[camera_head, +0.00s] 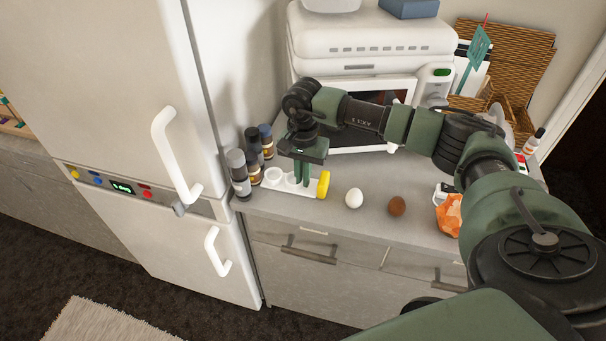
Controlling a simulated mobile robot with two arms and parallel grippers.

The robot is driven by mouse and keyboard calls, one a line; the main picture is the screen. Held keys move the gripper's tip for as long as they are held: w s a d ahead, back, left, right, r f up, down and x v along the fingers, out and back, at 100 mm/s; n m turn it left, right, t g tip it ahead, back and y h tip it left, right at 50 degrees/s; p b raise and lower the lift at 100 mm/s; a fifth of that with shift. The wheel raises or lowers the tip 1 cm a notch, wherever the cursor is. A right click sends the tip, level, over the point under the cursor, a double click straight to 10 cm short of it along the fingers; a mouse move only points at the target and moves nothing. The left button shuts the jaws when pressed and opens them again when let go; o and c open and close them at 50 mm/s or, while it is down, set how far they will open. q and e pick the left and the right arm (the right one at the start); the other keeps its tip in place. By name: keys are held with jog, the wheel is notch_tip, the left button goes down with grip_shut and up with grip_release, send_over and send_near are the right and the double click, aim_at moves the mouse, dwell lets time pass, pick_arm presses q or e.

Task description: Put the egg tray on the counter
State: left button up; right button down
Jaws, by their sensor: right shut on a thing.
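The white egg tray (283,183) is at the left end of the grey counter (350,222), close to the front edge. My right gripper (303,181) points down and is shut on the tray. I cannot tell whether the tray rests fully on the counter or is held just above it. A white egg (354,198) and a brown egg (397,206) lie on the counter to the right of the tray. My left gripper is not in view.
Several spice jars (240,174) stand just left of the tray, beside the fridge (130,120). A yellow round thing (323,184) is at the tray's right end. A white microwave (370,45) stands behind. An orange bag (449,216) lies further right.

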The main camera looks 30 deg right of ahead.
jog(key=shift+f, duration=0.15)
jog(key=c, duration=1.6)
grip_release()
jog(key=shift+r, duration=0.5)
notch_tip(320, 180, up, 11)
jog(key=b, duration=0.3)
jog(key=shift+r, duration=0.2)
